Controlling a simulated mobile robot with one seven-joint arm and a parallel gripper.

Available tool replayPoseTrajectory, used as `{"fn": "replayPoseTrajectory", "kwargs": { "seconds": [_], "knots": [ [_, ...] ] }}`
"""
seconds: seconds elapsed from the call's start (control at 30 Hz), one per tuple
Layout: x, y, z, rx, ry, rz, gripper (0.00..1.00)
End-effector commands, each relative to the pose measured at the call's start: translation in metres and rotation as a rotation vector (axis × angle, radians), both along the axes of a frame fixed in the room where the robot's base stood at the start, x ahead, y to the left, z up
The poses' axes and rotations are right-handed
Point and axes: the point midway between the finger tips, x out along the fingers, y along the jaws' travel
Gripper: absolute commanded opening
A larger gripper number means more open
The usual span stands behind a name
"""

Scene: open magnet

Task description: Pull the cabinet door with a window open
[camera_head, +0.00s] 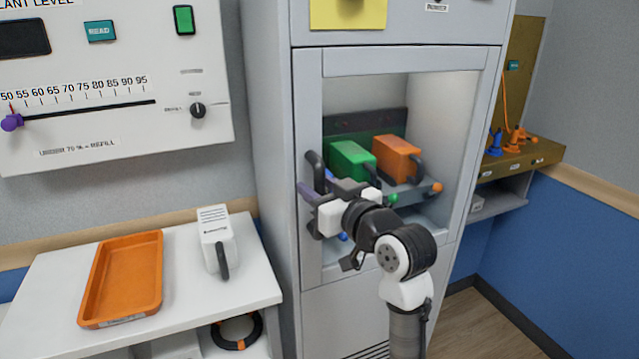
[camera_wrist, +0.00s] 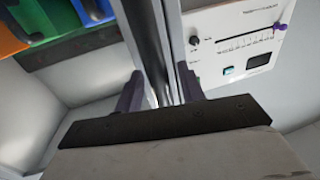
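The cabinet door (camera_head: 308,105) with a large window (camera_head: 440,110) sits in the front of a tall grey cabinet and looks closed. A dark upright handle (camera_head: 316,168) is on the door's left side, partly hidden by my gripper. My gripper (camera_head: 318,185) is at the handle, its purple fingers on either side of it. In the wrist view, the dark handle bar (camera_wrist: 148,45) runs between the two fingers of my gripper (camera_wrist: 160,80). The fingers are apart, with some space showing beside the bar. Firm contact with the handle is not visible.
Behind the window are a green block (camera_head: 350,160) and an orange block (camera_head: 396,158) with handles. Left of the cabinet, a white table (camera_head: 60,275) bears an orange tray (camera_head: 123,270) and a white handled box (camera_head: 216,240). A gauge panel (camera_head: 110,125) hangs above.

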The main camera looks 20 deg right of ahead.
Motion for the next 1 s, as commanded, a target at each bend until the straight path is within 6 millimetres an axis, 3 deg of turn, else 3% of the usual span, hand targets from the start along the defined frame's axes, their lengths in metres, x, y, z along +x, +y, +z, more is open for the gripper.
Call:
{"fn": "replayPoseTrajectory", "kwargs": {
  "seconds": [0.27, 0.57, 1.0],
  "knots": [
    [0.0012, 0.0004, -0.0003, 0.0, 0.0, 0.0, 0.39],
    [0.001, 0.0003, -0.0002, 0.0, 0.0, 0.0, 0.0],
    [-0.004, -0.0002, -0.0011, -0.001, 0.001, 0.023, 0.0]
  ]
}}
